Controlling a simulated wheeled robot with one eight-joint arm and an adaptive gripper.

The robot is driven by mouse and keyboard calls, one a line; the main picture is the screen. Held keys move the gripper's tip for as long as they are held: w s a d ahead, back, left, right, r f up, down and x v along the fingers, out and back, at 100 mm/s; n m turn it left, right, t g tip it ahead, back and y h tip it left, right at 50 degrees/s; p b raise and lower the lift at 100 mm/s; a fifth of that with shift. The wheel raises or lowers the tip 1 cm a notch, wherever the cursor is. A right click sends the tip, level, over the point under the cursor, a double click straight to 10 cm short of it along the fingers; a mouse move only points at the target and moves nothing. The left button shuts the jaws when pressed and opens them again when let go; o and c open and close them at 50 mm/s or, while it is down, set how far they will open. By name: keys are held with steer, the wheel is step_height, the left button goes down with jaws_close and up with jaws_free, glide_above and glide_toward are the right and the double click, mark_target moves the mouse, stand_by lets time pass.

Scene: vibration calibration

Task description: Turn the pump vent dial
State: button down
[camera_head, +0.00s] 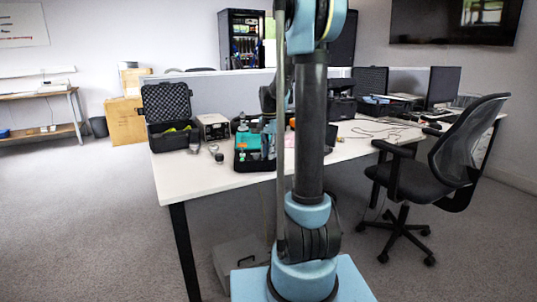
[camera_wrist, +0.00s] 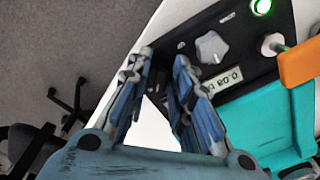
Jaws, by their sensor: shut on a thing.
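The pump unit's black panel (camera_wrist: 232,40) fills the upper right of the wrist view. It bears a pale grey lobed dial (camera_wrist: 211,47), a small display (camera_wrist: 230,77) reading about 0.08 and a lit green button (camera_wrist: 262,7). My gripper (camera_wrist: 163,56) has its two blue-grey fingers partly closed, with a gap between the tips. The tips are at the panel's left end, left of the dial and apart from it in the picture. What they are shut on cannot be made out.
A teal part (camera_wrist: 262,125) and an orange handle (camera_wrist: 300,62) lie right of the panel. In the head view, an open black case (camera_head: 168,103) and a grey instrument (camera_head: 213,127) stand on the white table (camera_head: 200,172). An office chair (camera_head: 440,160) stands at the right.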

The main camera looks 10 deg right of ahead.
stand_by(0.3)
steer(key=c, duration=1.7)
jaws_free()
steer(key=shift+r, duration=0.1)
step_height(320, 180, up, 12)
steer(key=shift+f, duration=0.15)
steer(key=s+f+n, duration=0.3)
steer(key=s+f, duration=0.3)
steer(key=s, duration=0.5)
steer(key=s+f+n+t, duration=0.1)
steer(key=s+f+n, duration=0.2)
steer(key=s, duration=0.9)
steer(key=s+f+n+t, duration=0.1)
steer(key=s+f+n, duration=0.3)
steer(key=s+f, duration=0.5)
steer(key=shift+s+d, duration=0.1)
steer(key=shift+s, duration=1.2)
